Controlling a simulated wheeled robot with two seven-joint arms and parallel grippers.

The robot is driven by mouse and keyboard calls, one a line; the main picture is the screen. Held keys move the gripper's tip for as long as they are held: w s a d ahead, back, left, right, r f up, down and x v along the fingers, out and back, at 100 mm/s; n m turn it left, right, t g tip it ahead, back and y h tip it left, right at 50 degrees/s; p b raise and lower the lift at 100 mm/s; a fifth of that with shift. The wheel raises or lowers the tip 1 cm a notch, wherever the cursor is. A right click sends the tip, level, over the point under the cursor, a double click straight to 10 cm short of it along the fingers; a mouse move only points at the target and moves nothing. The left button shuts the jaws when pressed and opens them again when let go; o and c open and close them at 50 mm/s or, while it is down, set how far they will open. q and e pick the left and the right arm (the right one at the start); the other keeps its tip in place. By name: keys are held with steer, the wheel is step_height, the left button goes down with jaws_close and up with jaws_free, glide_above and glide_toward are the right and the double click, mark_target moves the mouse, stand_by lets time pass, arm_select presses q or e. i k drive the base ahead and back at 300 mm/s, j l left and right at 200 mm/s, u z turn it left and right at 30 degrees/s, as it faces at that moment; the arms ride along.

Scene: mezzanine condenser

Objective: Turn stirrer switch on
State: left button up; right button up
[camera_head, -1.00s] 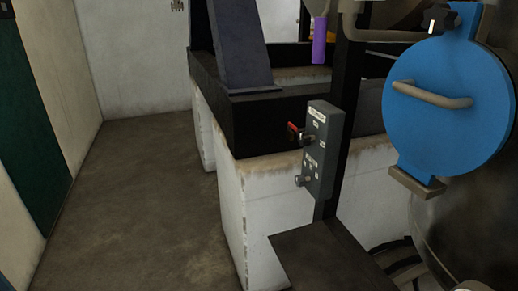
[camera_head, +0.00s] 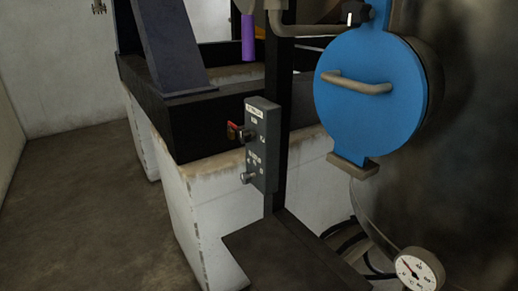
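A grey switch box (camera_head: 262,148) is fixed on a black upright post, left of the blue round hatch. Its upper switch (camera_head: 240,132) has a red part and sticks out to the left. Its lower knob (camera_head: 248,177) is metallic and also sticks out. The labels on the box are too small to read, so I cannot tell which switch is the stirrer's or how it is set. Neither of my grippers shows in the view.
A blue hatch (camera_head: 368,97) with a bar handle is on the large dark vessel (camera_head: 465,150) at right. A round gauge (camera_head: 418,271) sits low right. A dark plate (camera_head: 285,258) lies at the post's foot. White blocks (camera_head: 205,215) stand behind. Open floor (camera_head: 85,215) lies left.

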mark_target(245, 137)
steer(key=j+z, duration=0.1)
steer(key=z, duration=0.6)
steer(key=i+j+z, duration=0.1)
steer(key=j+z, duration=0.25)
steer(key=j, duration=0.15)
steer(key=j+z, duration=0.3)
steer(key=j, duration=0.25)
steer(key=j+z, duration=0.35)
steer(key=j, duration=0.2)
steer(key=i, duration=0.05)
